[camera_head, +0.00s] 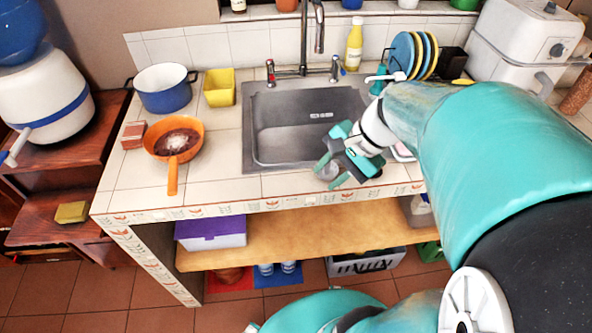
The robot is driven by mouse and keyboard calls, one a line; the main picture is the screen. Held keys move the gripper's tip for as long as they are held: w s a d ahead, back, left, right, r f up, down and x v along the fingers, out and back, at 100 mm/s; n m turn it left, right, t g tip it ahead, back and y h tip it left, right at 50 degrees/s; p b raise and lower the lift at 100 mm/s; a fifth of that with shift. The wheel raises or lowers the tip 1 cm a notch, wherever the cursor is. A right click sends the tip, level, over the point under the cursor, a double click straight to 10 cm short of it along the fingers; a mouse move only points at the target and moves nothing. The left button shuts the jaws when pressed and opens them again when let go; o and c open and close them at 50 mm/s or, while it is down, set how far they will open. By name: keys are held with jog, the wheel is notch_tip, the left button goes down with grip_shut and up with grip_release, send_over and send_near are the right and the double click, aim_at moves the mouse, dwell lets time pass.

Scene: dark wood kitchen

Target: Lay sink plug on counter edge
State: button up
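My gripper (327,177) is over the front rim of the sink, at the right of the counter's front edge. Its two teal fingers are spread apart. A small round grey thing, which looks like the sink plug (329,171), lies between them near the tips. I cannot tell whether the fingers press on it or only stand around it. The metal sink (290,135) is in the middle of the counter, and my gripper and arm cover its right front corner. The tiled counter edge (240,207) runs along the front.
An orange pan (187,133) sits left of the sink, its handle toward the front edge. A blue pot (165,98), a yellow container (219,95) and a brick-like block (134,135) stand near it. A tall faucet (304,45) and dish rack (413,55) are behind.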

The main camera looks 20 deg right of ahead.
jog(key=s+a+r+n+t+h, duration=0.2)
jog(key=a+r+n+h, duration=0.3)
jog(key=n, duration=0.8)
jog(key=s+a+r, duration=0.1)
jog(key=a+r, duration=0.1)
jog(key=a, duration=0.2)
jog(key=shift+s+t, duration=0.3)
jog(key=shift+s, duration=0.1)
jog(key=shift+d, duration=0.1)
